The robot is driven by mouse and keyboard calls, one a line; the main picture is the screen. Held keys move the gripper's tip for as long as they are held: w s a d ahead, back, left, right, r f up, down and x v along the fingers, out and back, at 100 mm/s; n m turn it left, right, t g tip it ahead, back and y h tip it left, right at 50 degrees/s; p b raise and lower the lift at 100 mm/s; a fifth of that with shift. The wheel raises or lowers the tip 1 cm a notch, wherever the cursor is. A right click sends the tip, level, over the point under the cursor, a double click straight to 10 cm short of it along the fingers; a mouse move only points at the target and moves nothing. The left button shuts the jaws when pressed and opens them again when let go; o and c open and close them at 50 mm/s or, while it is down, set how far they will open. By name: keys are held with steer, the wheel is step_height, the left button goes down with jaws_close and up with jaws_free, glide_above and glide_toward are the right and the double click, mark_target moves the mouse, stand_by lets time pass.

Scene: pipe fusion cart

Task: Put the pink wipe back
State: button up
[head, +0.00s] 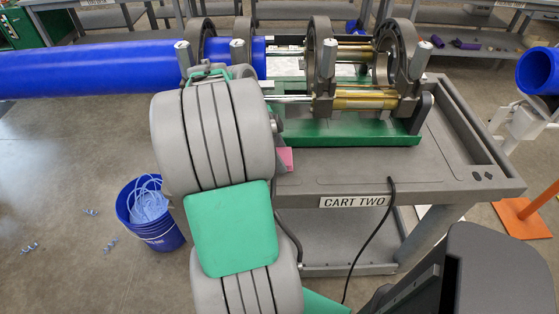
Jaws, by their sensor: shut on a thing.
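A small pink patch, the pink wipe (286,157), shows just right of my arm, at the near left part of the cart top. Most of it is hidden behind my arm. My gripper is hidden behind my own arm links, so its fingers and their hold on the wipe do not show. The cart (440,183) is grey and carries a label reading CART TWO (354,201).
A fusion machine with ring clamps (322,62) and a green base (350,131) stands on the cart. A long blue pipe (90,68) runs into it from the left. A blue bucket (150,215) with cord stands on the floor. A black cable (375,235) hangs off the cart.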

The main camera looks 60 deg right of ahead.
steer(key=shift+w+d+f, duration=0.1)
steer(key=shift+f, duration=1.8)
steer(key=o, duration=1.2)
steer(key=shift+r, duration=0.1)
